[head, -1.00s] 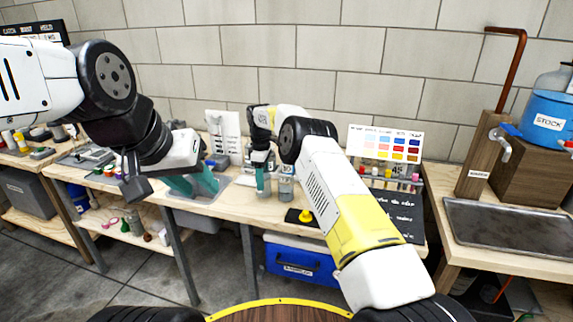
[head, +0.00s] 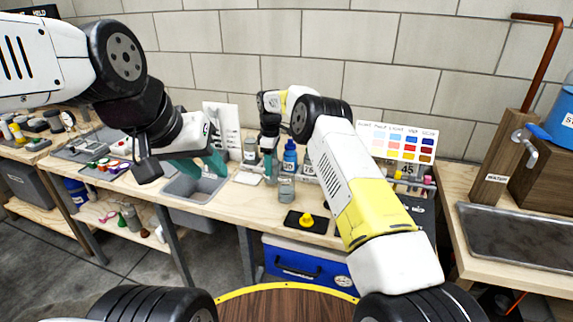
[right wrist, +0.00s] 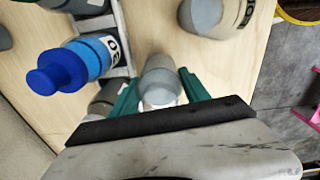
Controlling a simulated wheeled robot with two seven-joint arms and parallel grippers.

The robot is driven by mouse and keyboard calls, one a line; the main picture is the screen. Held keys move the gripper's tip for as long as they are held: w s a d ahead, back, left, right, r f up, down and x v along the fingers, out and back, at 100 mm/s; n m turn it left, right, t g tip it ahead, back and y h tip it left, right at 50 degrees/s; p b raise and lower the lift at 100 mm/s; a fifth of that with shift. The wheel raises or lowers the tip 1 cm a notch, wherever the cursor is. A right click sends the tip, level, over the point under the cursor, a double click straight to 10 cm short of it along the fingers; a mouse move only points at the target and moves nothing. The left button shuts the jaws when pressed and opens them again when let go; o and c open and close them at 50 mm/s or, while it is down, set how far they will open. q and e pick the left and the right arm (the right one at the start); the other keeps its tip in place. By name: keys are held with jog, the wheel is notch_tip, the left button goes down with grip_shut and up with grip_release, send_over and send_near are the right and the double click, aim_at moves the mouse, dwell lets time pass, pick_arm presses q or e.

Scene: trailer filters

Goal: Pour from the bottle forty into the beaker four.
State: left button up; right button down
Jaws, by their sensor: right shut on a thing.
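My right gripper (head: 269,168) is over the bench. In the right wrist view its teal fingers (right wrist: 160,92) are closed on both sides of a small grey vessel (right wrist: 160,80); no label on it is readable. A grey, clear-rimmed beaker (head: 286,188) stands at the bench front, just right of that gripper. A grey labelled vessel, its lettering partly cut off, shows at the top of the right wrist view (right wrist: 218,16). A blue bottle (head: 290,160) stands right behind the gripper and shows in the right wrist view (right wrist: 75,65). My left gripper (head: 198,168) is open and empty over the sink.
A grey labelled container (head: 250,150) stands left of my right gripper. A yellow item sits on a black pad (head: 305,222) at the front edge. A colour chart (head: 398,142) stands at the back right.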

aim_at(274, 159)
jog(key=shift+s+d+r+t+y, duration=0.3)
jog(key=shift+s+t+y, duration=0.2)
jog(key=shift+t, duration=0.25)
jog(key=shift+s+d+r+t+y, duration=0.25)
jog(key=shift+s+t+y, duration=0.25)
jog(key=shift+t, duration=0.25)
jog(key=r, duration=0.1)
jog(key=r+t, duration=0.1)
jog(key=r+y, duration=0.1)
jog(key=shift+s+d+r+t, duration=0.3)
jog(key=shift+s+d+r, duration=0.05)
jog(key=shift+r, duration=0.05)
jog(key=shift+s+d+r+t+y, duration=0.1)
jog(key=shift+s+r+t+y, duration=0.2)
jog(key=shift+r+t+y, duration=0.25)
jog(key=shift+s+d+r, duration=0.1)
jog(key=shift+d+r, duration=0.05)
jog(key=shift+r, duration=0.2)
jog(key=shift+s+r+t+y+p, duration=0.1)
jog(key=shift+r+t+y+p, duration=0.25)
jog(key=shift+t, duration=0.5)
jog(key=shift+f+t+y, duration=0.4)
jog(key=shift+t, duration=0.2)
dwell(0.9)
jog(key=shift+r+t+y, duration=0.5)
jog(key=shift+t+y, duration=0.2)
jog(key=shift+t, duration=0.3)
dwell(1.5)
